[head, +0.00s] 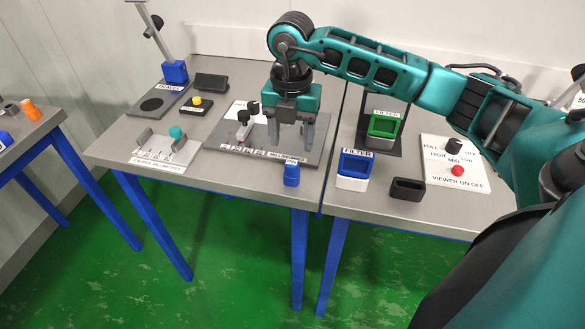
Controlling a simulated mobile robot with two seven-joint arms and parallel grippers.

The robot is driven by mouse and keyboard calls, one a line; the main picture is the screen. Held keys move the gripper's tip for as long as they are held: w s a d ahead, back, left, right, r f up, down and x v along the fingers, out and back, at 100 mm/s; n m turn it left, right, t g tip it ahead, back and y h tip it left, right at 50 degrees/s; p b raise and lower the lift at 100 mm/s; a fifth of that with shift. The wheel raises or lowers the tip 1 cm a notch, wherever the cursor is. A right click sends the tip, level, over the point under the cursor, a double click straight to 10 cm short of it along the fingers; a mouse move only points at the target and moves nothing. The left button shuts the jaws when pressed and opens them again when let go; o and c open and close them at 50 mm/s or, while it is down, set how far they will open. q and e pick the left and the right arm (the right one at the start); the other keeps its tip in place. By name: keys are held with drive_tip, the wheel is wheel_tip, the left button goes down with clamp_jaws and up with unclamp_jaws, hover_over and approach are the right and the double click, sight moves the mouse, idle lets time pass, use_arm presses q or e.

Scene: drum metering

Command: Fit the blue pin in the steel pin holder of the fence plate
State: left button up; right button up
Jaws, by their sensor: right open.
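A small blue upright piece (291,174), which looks like the blue pin, stands near the front edge of the left table. A dark grey plate with a millimetre scale (315,153) lies behind it and looks like the fence plate. A small steel piece with a black knob (243,122) stands on its left part. I cannot make out the steel pin holder; my gripper covers part of the plate. My right gripper (290,146) points down over the plate, behind the blue piece. Its fingers are apart with nothing between them. My left gripper is not in view.
A pale scale plate with a teal knob (176,133) lies to the left. A blue-framed filter (354,168), a green filter (383,124), a black sleeve (407,189) and a viewer panel (455,184) are to the right. A blue-based stand (174,72) is at the back left.

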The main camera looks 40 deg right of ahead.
sight(292, 162)
wheel_tip(292, 162, down, 7)
drive_tip(key=b, duration=0.4)
drive_tip(key=shift+b, duration=0.4)
idle(0.6)
clamp_jaws()
idle(0.5)
drive_tip(key=shift+r+p, duration=0.15)
drive_tip(key=shift+p, duration=0.15)
